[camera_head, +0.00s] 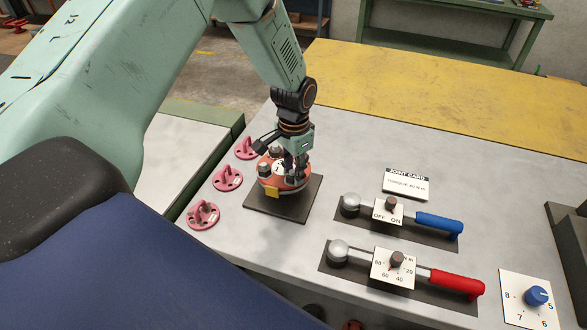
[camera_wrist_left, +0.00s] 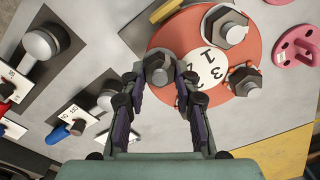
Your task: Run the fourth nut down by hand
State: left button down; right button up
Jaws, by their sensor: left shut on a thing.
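The orange-red spool flange (camera_head: 268,182) sits on a dark square plate (camera_head: 283,207) on the grey bench. In the left wrist view the flange (camera_wrist_left: 188,32) carries a white numbered disc (camera_wrist_left: 207,68) with 1 and 3 readable. Dark hex nuts on studs stand around it, one near the 1 (camera_wrist_left: 226,24) and one near the 3 (camera_wrist_left: 245,80). My right gripper is out of view.
Pink lugged parts (camera_head: 228,178) line the bench's left side. A blue-handled wrench (camera_head: 438,223) and a red-handled wrench (camera_head: 457,282) lie right of the spool. A joint card (camera_head: 406,186) stands behind them, and a dial panel (camera_head: 530,299) is at far right.

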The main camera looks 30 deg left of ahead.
pick_arm(q)
jog(key=m, duration=0.5)
jog(key=shift+r+m, duration=0.1)
jog(key=shift+m, duration=0.2)
jog(key=m, duration=0.5)
jog(key=shift+d, duration=0.1)
jog(key=shift+r+m, duration=0.1)
jog(key=shift+m, duration=0.2)
jog(key=c, duration=1.3)
grip_release()
jog(key=shift+c, duration=0.2)
jog(key=o, duration=0.3)
jog(key=shift+s, duration=0.15)
jog(key=shift+o, duration=0.2)
notch_tip(320, 180, up, 12)
